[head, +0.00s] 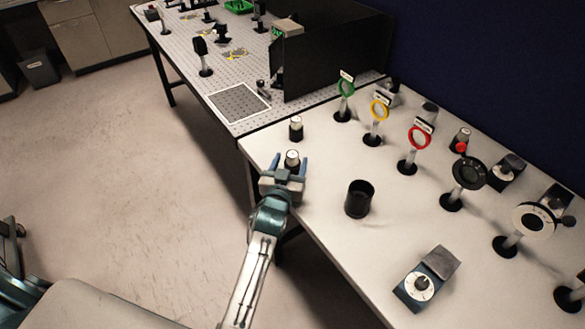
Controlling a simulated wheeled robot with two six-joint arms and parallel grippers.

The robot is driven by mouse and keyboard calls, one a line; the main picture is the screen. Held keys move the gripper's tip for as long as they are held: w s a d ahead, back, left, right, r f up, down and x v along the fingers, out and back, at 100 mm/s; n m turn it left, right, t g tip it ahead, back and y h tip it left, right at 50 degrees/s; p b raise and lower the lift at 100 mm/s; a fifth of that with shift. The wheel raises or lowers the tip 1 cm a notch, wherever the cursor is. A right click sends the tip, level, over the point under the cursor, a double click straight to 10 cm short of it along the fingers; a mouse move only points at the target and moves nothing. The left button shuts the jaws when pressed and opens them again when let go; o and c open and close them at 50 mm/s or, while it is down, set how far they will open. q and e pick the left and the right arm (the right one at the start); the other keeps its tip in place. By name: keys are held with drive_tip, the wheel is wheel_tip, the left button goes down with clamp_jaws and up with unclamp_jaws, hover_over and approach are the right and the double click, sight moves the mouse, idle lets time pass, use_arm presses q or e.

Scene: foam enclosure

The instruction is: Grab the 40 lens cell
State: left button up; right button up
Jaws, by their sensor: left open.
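A small dark cylinder with a white top (292,158), which looks like a lens cell, stands near the left edge of the white table. A similar cylinder (296,128) stands just beyond it. Their markings are too small to read, so I cannot tell which one is the 40 lens cell. My left gripper (290,166) is open, with its two blue fingers pointing away, one on each side of the nearer cylinder. I cannot tell whether they touch it. The gripper body hides the cylinder's lower part. My right gripper is not in view.
A black open cup (359,199) stands right of my gripper. Green (345,86), yellow (380,108) and red (419,136) ringed optics stand on posts behind. A dial box (422,284) lies at the front. A black enclosure (330,58) is on the perforated table.

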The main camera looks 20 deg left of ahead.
use_arm(q)
drive_tip(key=shift+w+f, duration=0.1)
drive_tip(key=shift+w, duration=0.65)
drive_tip(key=shift+s, duration=0.1)
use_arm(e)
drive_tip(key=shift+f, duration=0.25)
use_arm(q)
drive_tip(key=c, duration=1.1)
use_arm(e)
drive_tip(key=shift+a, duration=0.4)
